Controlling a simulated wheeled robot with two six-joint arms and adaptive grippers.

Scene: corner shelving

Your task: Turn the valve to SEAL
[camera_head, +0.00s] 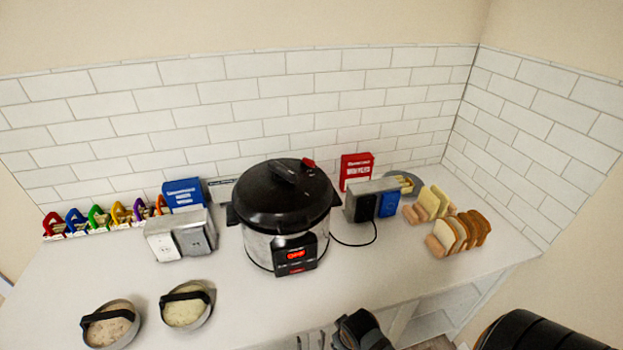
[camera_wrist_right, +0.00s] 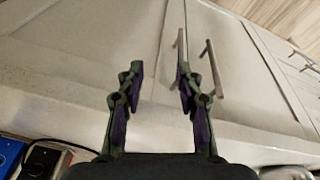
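A pressure cooker (camera_head: 287,215) with a black lid and a steel body stands in the middle of the white counter. A small red valve piece (camera_head: 308,163) sits on the lid's right rear, right of the black lid handle (camera_head: 284,172). Its marking is too small to read. The front panel (camera_head: 296,254) has a lit red display. My right gripper (camera_wrist_right: 158,78) is open and empty in the right wrist view. In the head view a dark part of it shows at the bottom, beyond the counter's front edge and apart from the cooker. My left gripper is not in view.
Outlet boxes (camera_head: 181,238) (camera_head: 372,203) flank the cooker, and a black cord lies at its right. Bread slices (camera_head: 461,233) stand at right, two round handled containers (camera_head: 186,305) (camera_head: 110,326) at front left. Colourful clips (camera_head: 97,217) line the back left. Counter front right is clear.

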